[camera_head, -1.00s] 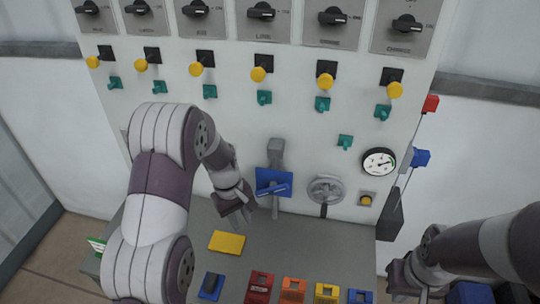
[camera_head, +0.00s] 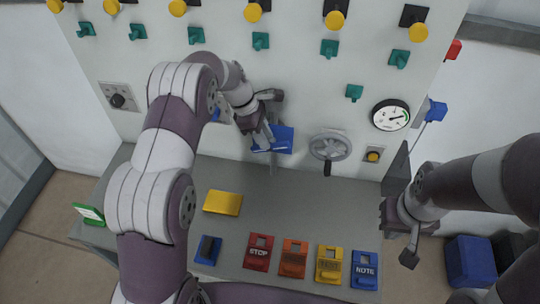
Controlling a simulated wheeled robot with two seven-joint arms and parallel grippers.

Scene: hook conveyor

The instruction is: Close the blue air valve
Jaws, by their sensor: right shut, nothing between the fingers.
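The blue air valve (camera_head: 285,141) is on the lower part of the grey panel, just above the desk, with a grey stem below it. My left gripper (camera_head: 266,137) is at the valve, in front of its left and upper part. It hides much of the handle, so the handle's angle and any contact are unclear. I cannot tell whether its fingers are open or shut. My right gripper (camera_head: 398,236) is shut and empty, to the right of the desk, away from the valve.
A grey handwheel (camera_head: 330,146), a pressure gauge (camera_head: 390,115) and a yellow button (camera_head: 373,156) are right of the valve. Green levers (camera_head: 261,41) and yellow knobs (camera_head: 253,10) line the panel above. A yellow block (camera_head: 222,203) and several coloured tags (camera_head: 293,259) lie on the desk.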

